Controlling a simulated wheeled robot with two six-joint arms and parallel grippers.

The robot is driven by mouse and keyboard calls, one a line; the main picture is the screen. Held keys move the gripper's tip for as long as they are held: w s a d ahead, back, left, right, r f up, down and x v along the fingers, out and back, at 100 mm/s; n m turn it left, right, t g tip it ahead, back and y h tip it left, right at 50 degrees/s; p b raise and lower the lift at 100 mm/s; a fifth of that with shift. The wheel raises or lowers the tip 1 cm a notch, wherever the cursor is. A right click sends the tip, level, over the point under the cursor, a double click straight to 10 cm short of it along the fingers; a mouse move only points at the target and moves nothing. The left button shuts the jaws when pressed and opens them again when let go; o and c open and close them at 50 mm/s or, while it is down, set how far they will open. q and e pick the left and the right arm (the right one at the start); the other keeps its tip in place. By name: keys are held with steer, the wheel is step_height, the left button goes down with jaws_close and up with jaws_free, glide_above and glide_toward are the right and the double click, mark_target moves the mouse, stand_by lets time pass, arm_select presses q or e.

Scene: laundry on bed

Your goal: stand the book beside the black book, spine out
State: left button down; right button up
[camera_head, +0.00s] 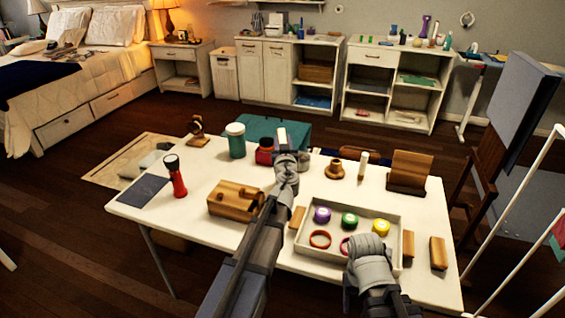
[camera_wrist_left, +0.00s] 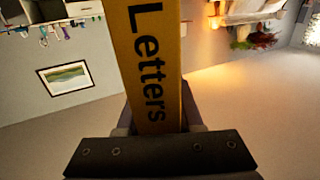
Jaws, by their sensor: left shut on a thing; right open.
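My left gripper (camera_head: 286,160) is shut on a mustard-yellow book, whose face reading "Letters" (camera_wrist_left: 155,60) fills the middle of the left wrist view. In the head view only a small pale part of the book (camera_head: 282,136) shows above the gripper, over the table's far edge. My right gripper (camera_head: 368,246) is open over the front of the shallow tray, its fingers partly hidden by its own wrist. I cannot make out a black book for sure; a dark flat item (camera_head: 145,190) lies at the table's left.
Shelves (camera_head: 390,85) line the back wall.

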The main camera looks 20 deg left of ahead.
arm_select(q)
steer(key=shift+f, duration=0.2)
step_height(320, 180, down, 4)
steer(key=b, duration=0.3)
steer(key=shift+r+b, duration=0.15)
steer(key=shift+b, duration=0.15)
steer(key=shift+f, duration=0.2)
steer(key=c, duration=0.6)
jaws_free()
steer(key=shift+o, duration=0.2)
steer(key=shift+r, duration=0.1)
